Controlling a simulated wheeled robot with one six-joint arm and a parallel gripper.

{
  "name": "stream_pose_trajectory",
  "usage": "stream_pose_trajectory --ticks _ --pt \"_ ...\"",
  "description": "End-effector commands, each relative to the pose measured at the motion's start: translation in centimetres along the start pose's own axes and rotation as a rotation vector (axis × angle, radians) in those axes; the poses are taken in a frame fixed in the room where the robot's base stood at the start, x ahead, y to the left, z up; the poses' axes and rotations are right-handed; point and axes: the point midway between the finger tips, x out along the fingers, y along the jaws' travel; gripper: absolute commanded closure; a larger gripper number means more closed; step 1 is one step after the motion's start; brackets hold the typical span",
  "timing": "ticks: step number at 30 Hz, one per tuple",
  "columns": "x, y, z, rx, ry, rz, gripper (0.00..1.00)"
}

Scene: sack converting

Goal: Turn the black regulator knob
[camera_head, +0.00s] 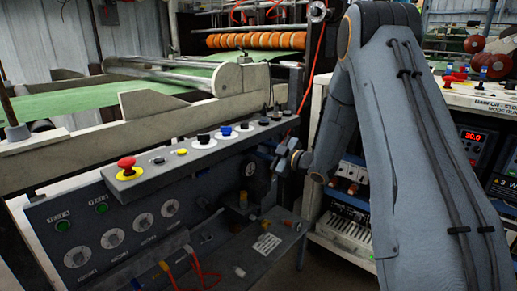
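My gripper (281,158) is small in the head view, at the right end of the grey control console (110,225), next to a round gauge-like part (250,168) on its front. Dark fittings sit close to the fingertips. I cannot tell which of them is the regulator knob, or whether the gripper touches it. The finger gap is too small and dark to read. Several black knobs also stand on the console's upper ledge, one on a white plate (204,138).
A red mushroom button (126,164) and a blue knob (226,130) stand on the ledge. Red cables (200,268) hang at the lower front. A white cabinet (345,235) stands to the right, behind my arm. Machine rollers and a green belt (75,98) lie behind.

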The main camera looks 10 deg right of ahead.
Motion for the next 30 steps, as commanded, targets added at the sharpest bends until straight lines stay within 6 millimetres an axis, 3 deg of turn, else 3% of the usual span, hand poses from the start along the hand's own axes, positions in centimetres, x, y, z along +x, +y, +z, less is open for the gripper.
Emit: stream_pose_trajectory --ticks 5,6,9,20,30 --pt "-0.1 0.1 0.1 0.002 -0.004 0.003 0.97" --pt "-0.1 0.1 0.1 0.002 -0.004 0.003 0.69" --pt "-0.1 0.1 0.1 0.002 -0.002 0.002 0.56" --pt "-0.5 0.0 0.0 0.002 -0.001 0.0 0.56" --pt "-5.7 0.1 0.1 0.003 -0.003 0.002 0.56"
